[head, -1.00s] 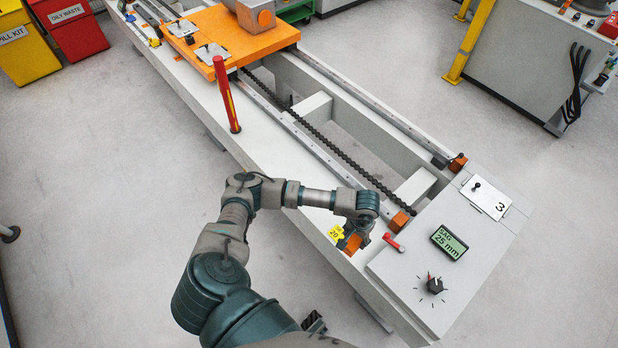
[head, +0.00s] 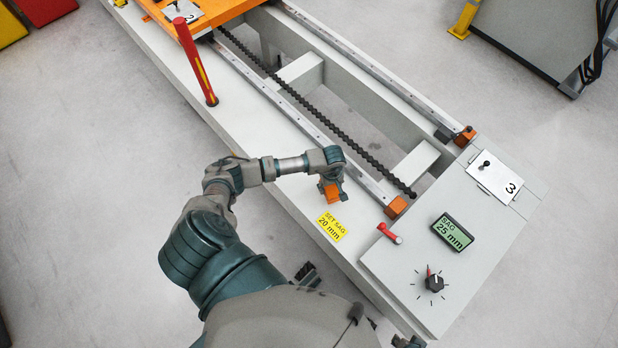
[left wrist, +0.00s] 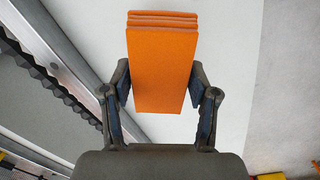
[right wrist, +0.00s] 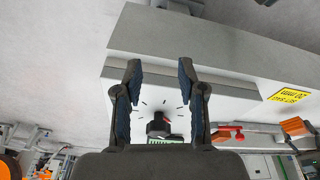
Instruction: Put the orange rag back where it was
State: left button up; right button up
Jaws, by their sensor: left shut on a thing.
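The orange rag (head: 329,191) is a small folded block in the head view, over the white beam top beside the near rail. It also shows in the left wrist view (left wrist: 162,65), where its stacked layers stand between both fingers. My left gripper (left wrist: 160,88) is shut on it. In the head view, my left gripper (head: 330,180) is partly hidden by its own wrist. I cannot tell whether the rag touches the beam. My right gripper (right wrist: 160,72) is open and empty in the right wrist view, facing the console and its dial.
A yellow "SET SAG 20 mm" label (head: 331,227) lies on the beam. The console (head: 400,270) carries a sag display (head: 453,232), a dial (head: 434,283) and a red handle (head: 390,233). A red post (head: 196,62) stands farther along the beam. Orange blocks (head: 396,207) sit at the rail ends.

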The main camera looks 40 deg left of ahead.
pick_arm(q)
send_over(309, 181)
jog(key=d, duration=0.1)
jog(key=shift+w+d+f, duration=0.1)
jog(key=shift+d+f, duration=0.05)
jog(key=shift+f, duration=0.05)
jog(key=shift+a+f, duration=0.1)
jog(key=shift+a, duration=0.1)
jog(key=shift+a+f+b, duration=0.15)
jog(key=shift+f+b, duration=0.05)
jog(key=shift+f, duration=0.45)
jog(key=shift+a+f+b, duration=0.15)
jog(key=shift+f+b, duration=0.05)
jog(key=shift+f, duration=0.4)
jog(key=shift+a+f, duration=0.15)
jog(key=shift+f, duration=0.55)
jog(key=o, duration=1.3)
jog(key=shift+d, duration=0.2)
jog(key=shift+o, duration=1.2)
jog(key=shift+d+r, duration=0.15)
jog(key=shift+r, duration=0.05)
pick_arm(e)
jog(key=shift+w+d+r+t, duration=0.5)
jog(key=shift+w+r, duration=0.05)
jog(key=shift+w, duration=0.2)
